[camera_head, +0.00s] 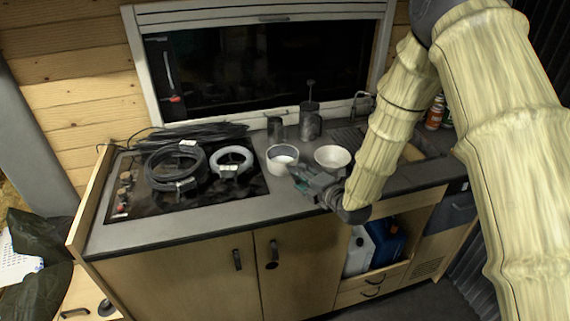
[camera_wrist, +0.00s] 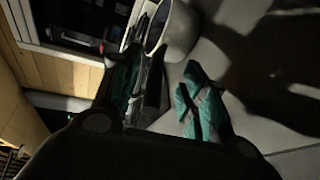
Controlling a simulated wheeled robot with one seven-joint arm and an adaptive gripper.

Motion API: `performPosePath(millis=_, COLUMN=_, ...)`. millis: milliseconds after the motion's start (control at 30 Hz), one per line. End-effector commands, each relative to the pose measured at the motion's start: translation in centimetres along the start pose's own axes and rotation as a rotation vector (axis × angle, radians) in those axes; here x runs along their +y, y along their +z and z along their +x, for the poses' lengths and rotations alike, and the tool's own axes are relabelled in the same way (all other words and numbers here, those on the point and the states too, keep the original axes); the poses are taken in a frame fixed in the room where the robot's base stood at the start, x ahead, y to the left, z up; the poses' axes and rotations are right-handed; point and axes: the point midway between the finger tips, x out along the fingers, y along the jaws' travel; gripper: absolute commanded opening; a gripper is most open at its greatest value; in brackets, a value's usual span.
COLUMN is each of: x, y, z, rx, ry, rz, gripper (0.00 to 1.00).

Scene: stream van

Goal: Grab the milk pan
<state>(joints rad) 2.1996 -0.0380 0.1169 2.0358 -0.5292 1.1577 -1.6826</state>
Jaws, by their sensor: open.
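The milk pan (camera_head: 283,160) appears to be the small round white vessel on the counter, right of the hob. In the wrist view a white rounded body with a dark opening, likely the pan (camera_wrist: 182,32), shows at the top. My gripper (camera_head: 303,178) is just in front of and right of it, low over the counter. In the wrist view my gripper's teal fingers (camera_wrist: 162,88) are apart. A dark elongated shape, perhaps the pan's handle (camera_wrist: 154,78), lies close to the left finger. I cannot tell whether they touch.
A white bowl (camera_head: 332,156) stands close right of the pan. Coiled cables (camera_head: 174,165) lie on the hob (camera_head: 140,200) to the left. A dark mug (camera_head: 275,129) and a lidded dark container (camera_head: 310,122) stand behind, below the window.

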Motion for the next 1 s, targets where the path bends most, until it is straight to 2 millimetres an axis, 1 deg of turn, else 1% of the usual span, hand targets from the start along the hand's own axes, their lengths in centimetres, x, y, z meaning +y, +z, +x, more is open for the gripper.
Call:
performPosePath(millis=167, x=0.3, y=-0.1, z=0.9, rx=0.001, ry=0.0, rz=0.002, gripper=0.43)
performPosePath(millis=367, x=0.6, y=-0.2, z=3.1, rx=0.001, ry=0.0, rz=0.002, gripper=0.43)
performPosePath(millis=533, x=0.4, y=-0.3, z=4.8, rx=0.001, ry=-0.001, rz=0.001, gripper=0.43)
performPosePath(millis=700, x=0.3, y=-0.3, z=5.4, rx=0.001, ry=0.0, rz=0.0, gripper=0.43)
performPosePath(millis=900, x=0.2, y=-0.3, z=5.4, rx=0.001, ry=0.0, rz=0.001, gripper=0.43)
performPosePath(millis=967, x=0.2, y=-0.3, z=5.4, rx=0.001, ry=0.0, rz=0.001, gripper=0.32)
performPosePath(millis=1000, x=0.2, y=-0.3, z=5.4, rx=0.001, ry=0.0, rz=0.001, gripper=0.25)
